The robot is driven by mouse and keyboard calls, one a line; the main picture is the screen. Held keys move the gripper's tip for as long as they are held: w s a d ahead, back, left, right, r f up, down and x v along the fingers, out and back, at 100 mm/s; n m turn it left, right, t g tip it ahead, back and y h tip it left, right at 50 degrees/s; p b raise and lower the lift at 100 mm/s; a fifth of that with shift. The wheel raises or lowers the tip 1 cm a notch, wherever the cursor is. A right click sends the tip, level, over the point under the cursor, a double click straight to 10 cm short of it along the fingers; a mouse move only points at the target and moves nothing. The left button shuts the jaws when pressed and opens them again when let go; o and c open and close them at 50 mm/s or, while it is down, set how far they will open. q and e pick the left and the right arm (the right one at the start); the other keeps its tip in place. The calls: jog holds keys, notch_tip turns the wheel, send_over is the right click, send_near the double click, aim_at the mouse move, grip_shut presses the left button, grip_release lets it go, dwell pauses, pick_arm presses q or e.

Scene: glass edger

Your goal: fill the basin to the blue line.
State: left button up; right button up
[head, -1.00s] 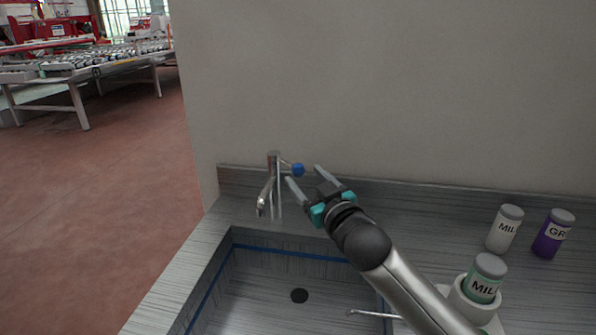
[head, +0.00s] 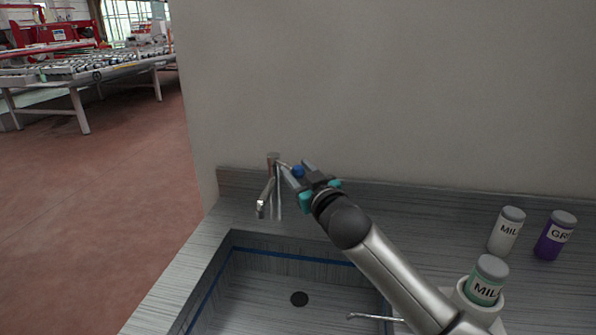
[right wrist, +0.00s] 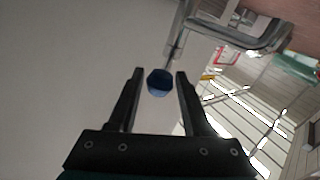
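The basin (head: 262,277) is sunk in a grey counter, with a blue line (head: 290,254) around its inner wall and a dark drain (head: 299,299) in its floor. No water shows in it or at the spout. The chrome tap (head: 266,196) stands at the basin's back left, with a blue-tipped lever (head: 298,171) pointing right. My right gripper (head: 293,175) is open at the lever. In the right wrist view, the blue knob (right wrist: 160,82) lies between the fingertips (right wrist: 158,75), with a gap on each side. My left gripper is not in view.
On the counter at the right stand a white-labelled bottle (head: 506,231), a purple bottle (head: 555,236) and a green bottle (head: 487,281) in a white holder. A thin metal rod (head: 375,317) reaches over the basin's right side. A wall rises behind the counter.

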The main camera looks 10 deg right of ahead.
grip_shut()
dwell(1.0)
